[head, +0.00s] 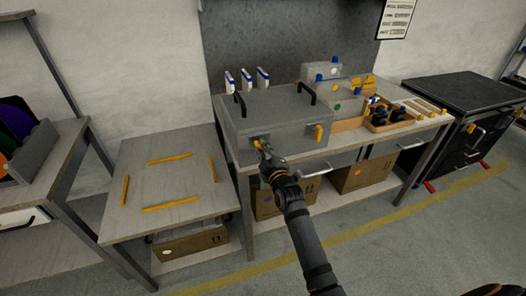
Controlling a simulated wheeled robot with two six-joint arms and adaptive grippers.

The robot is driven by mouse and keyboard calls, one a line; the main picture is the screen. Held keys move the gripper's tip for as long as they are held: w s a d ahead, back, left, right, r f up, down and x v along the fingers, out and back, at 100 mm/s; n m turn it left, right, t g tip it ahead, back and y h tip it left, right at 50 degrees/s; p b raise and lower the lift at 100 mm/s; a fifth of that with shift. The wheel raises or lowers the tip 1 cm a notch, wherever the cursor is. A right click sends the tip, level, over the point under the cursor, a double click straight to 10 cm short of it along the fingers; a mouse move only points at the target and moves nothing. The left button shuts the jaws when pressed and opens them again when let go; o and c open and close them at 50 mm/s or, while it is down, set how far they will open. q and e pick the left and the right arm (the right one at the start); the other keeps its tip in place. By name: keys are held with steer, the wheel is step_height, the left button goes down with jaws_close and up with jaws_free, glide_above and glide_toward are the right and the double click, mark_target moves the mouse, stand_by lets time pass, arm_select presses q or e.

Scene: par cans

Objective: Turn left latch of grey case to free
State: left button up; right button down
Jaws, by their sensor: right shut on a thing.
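The grey case (285,139) stands shut on the workbench, with two black handles on its lid. Its left latch (257,143) is yellow and sits on the front face, mostly covered by my right gripper. My right gripper (262,147) reaches the case front from below and is shut on the left latch. How far the latch is turned cannot be told. The right latch (318,132) is yellow, on the same front face, uncovered and pointing down. My left gripper is not in view.
Several white items with blue tops (246,78) stand behind the case. A wooden tray (388,117) with dark parts and a grey box (345,97) are to its right. A lower table (170,181) with yellow strips stands left. Cardboard boxes (365,172) sit below the bench.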

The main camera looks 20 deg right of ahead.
steer(key=shift+a+f+n+b, duration=0.15)
steer(key=shift+n+b, duration=0.2)
steer(key=shift+n, duration=1.45)
steer(key=shift+d+f+n+b, duration=0.1)
steer(key=shift+n+b, duration=0.25)
steer(key=shift+n, duration=1.45)
steer(key=c, duration=1.3)
jaws_free()
steer(key=shift+a, duration=0.1)
steer(key=s, duration=1.2)
steer(key=shift+d, duration=0.25)
